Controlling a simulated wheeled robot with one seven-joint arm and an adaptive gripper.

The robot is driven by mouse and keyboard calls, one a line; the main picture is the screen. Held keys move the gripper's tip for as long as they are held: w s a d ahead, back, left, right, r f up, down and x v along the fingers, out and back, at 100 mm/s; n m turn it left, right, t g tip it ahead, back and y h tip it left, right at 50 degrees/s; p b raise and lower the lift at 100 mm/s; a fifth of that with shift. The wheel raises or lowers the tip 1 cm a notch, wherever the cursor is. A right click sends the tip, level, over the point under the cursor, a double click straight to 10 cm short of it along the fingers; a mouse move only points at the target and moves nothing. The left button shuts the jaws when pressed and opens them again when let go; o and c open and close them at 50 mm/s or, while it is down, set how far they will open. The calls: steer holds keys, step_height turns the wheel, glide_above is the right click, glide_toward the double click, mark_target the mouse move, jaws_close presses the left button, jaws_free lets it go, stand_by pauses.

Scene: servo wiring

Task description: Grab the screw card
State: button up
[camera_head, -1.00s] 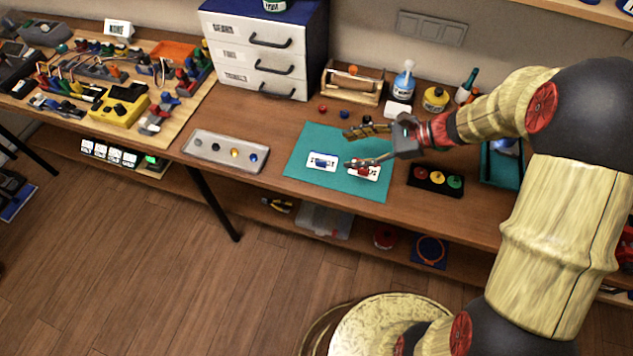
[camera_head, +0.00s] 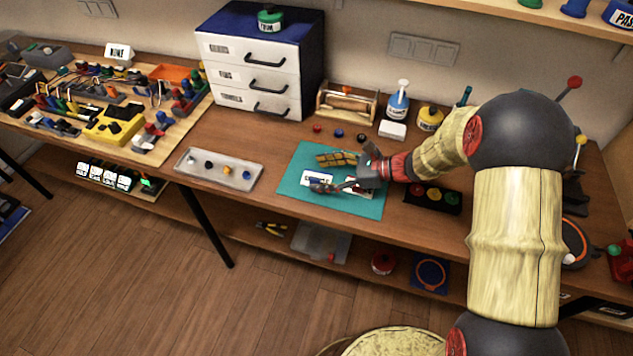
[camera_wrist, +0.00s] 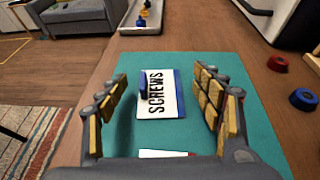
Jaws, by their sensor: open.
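The screw card (camera_wrist: 160,96) is a white and blue card printed "SCREWS" lying flat on the teal mat (camera_wrist: 215,62). In the wrist view it lies between the two open fingers of my gripper (camera_wrist: 160,108), apart from both. In the head view the card (camera_head: 317,178) is partly hidden by a finger of my gripper (camera_head: 336,172), which is over the mat. A second white card (camera_wrist: 165,153) shows at the bottom of the wrist view. It is mostly hidden by my gripper.
A grey tray (camera_head: 185,160) with small coloured parts stands left of the mat. Red (camera_wrist: 278,63) and blue (camera_wrist: 303,98) round pieces lie beside the mat. A black block with coloured buttons (camera_head: 432,196) is to the right. White drawers (camera_head: 232,75) stand behind.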

steer(key=c, duration=0.3)
steer(key=c, duration=0.7)
steer(key=shift+c, duration=0.6)
steer(key=shift+r, duration=0.15)
